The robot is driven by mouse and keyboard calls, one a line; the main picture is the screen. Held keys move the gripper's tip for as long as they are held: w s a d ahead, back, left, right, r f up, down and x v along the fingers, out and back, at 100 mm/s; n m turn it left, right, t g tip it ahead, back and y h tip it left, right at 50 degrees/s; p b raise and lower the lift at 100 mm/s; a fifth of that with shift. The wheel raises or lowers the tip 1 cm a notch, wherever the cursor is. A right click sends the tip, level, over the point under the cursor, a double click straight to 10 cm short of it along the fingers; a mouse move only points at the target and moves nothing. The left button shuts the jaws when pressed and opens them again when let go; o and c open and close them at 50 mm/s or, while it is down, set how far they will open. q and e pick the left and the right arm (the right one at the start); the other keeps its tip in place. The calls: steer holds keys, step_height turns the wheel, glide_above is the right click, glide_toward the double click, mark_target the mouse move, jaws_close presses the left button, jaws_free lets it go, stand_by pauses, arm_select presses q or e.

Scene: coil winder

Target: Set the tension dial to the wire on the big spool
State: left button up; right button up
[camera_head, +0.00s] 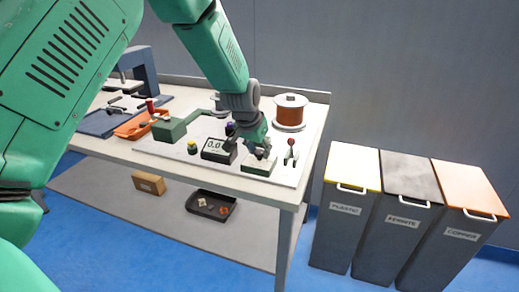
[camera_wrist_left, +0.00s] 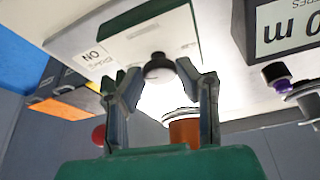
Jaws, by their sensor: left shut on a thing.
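The tension dial, a small dark round knob (camera_wrist_left: 158,67), shows between the fingers of my left gripper (camera_wrist_left: 162,82) in the left wrist view. The fingers are closed in on it. In the head view my left gripper (camera_head: 262,150) points down at a low box with a pale and green top (camera_head: 258,166), and hides the knob. The dial's setting cannot be read. The big spool (camera_head: 290,110), wound with orange-brown copper wire, stands upright behind the gripper; its orange winding (camera_wrist_left: 184,131) shows in the wrist view. My right gripper is not in view.
A dark meter (camera_head: 218,149) reading about 0.0 stands left of the gripper. A red-topped lever (camera_head: 291,145) stands close on its right. A green block (camera_head: 175,131) and orange tray (camera_head: 133,126) lie further left. Several bins (camera_head: 345,205) stand right of the bench.

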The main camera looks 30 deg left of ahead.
arm_select(q)
steer(key=n+y+p, duration=0.1)
steer(key=n+p, duration=0.2)
steer(key=p, duration=0.2)
steer(key=shift+s+d+n+g, duration=0.1)
steer(key=shift+n+g, duration=0.2)
steer(key=shift+n, duration=0.1)
steer(key=shift+f+n+y+p, duration=0.1)
steer(key=shift+n+y+p, duration=0.2)
steer(key=shift+n+p, duration=0.25)
steer(key=shift+d+f, duration=0.1)
steer(key=shift+d, duration=0.05)
steer(key=o, duration=1.1)
steer(key=shift+o, duration=0.2)
steer(key=shift+w+f, duration=0.1)
steer(key=shift+w, duration=0.1)
steer(key=shift+s+r, duration=0.15)
steer(key=shift+r, duration=0.45)
steer(key=v, duration=1)
steer(key=shift+r, duration=0.35)
